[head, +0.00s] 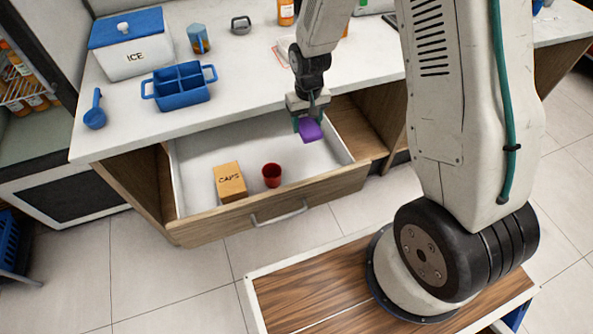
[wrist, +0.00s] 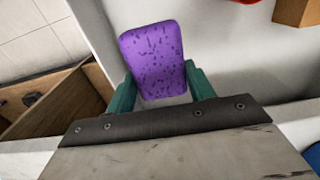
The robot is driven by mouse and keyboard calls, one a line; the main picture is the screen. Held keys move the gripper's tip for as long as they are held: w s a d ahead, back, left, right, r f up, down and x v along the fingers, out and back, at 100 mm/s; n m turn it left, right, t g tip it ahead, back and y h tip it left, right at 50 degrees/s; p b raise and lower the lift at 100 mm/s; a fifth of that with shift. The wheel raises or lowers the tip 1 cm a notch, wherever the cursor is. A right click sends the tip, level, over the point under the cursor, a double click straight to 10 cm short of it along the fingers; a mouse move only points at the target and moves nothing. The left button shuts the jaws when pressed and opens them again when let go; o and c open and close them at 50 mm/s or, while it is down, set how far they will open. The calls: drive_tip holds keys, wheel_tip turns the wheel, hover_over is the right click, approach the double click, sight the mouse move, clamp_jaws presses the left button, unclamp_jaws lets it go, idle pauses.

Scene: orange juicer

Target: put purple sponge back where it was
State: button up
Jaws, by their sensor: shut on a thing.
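The purple sponge (head: 310,130) is held in my gripper (head: 308,120), over the right part of the open drawer (head: 215,147). In the wrist view the sponge (wrist: 153,60) sits between the two green fingers of my gripper (wrist: 160,88), tilted slightly, its speckled face towards the camera. The white drawer floor shows beyond it. I cannot tell how far the sponge is above the drawer floor.
The drawer holds a box marked CAPS (head: 230,182) and a red cup (head: 272,175). On the white counter (head: 240,75) stand an ICE box (head: 130,45), a blue divided caddy (head: 181,88) and a blue scoop (head: 95,112). The drawer floor around the sponge looks clear.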

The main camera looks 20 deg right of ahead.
sight(309, 135)
drive_tip(key=s, duration=0.3)
drive_tip(key=s+a+f, duration=0.1)
drive_tip(key=shift+s+a, duration=0.1)
drive_tip(key=shift+s, duration=0.15)
drive_tip(key=f, duration=0.5)
drive_tip(key=shift+s+a+f, duration=0.1)
drive_tip(key=shift+s+a, duration=0.05)
drive_tip(key=shift+s, duration=0.1)
drive_tip(key=shift+f, duration=2.25)
drive_tip(key=shift+f, duration=0.1)
drive_tip(key=o, duration=1)
